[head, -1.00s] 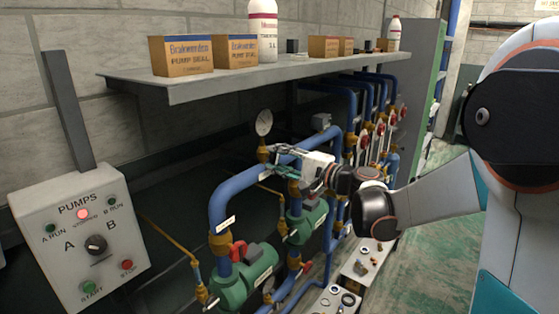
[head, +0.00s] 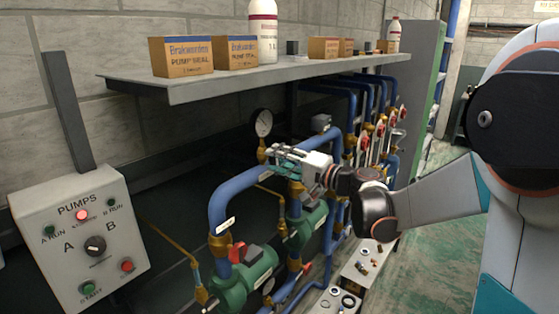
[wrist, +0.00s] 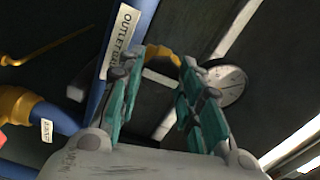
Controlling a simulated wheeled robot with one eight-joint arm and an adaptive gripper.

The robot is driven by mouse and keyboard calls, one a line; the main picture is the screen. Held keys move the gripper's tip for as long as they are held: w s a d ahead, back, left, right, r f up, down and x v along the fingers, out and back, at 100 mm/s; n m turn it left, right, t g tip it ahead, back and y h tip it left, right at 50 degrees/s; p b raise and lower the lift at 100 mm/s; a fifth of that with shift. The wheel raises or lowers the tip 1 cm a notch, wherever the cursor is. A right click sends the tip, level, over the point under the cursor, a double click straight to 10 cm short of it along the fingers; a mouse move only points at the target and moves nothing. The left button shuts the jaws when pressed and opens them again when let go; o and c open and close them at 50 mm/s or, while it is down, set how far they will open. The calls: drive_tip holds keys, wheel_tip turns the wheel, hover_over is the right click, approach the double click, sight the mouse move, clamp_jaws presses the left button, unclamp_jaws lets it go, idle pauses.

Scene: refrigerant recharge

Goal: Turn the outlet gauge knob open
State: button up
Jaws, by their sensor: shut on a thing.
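The outlet gauge (head: 263,123), a round white dial with a dark rim, stands on a brass fitting above the blue pipe. It also shows face-on in the wrist view (wrist: 222,85), partly behind a finger. The white label reading OUTLET (wrist: 121,38) is on the blue pipe there. My gripper (head: 276,153) is at the brass fitting just below the gauge. In the wrist view its teal fingers (wrist: 160,68) are around the curved brass part (wrist: 160,54) at the gauge's base. The fingers are shut on the knob there, which they largely hide.
A grey shelf (head: 190,88) with boxes and bottles hangs above the pipes. The pumps control box (head: 75,262) stands at left. Green pumps (head: 228,292) sit below, and red-handled valves (head: 365,140) lie further right. Green floor (head: 425,240) is clear at right.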

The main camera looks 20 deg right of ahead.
drive_tip(key=o, duration=1.1)
drive_tip(key=v, duration=1.2)
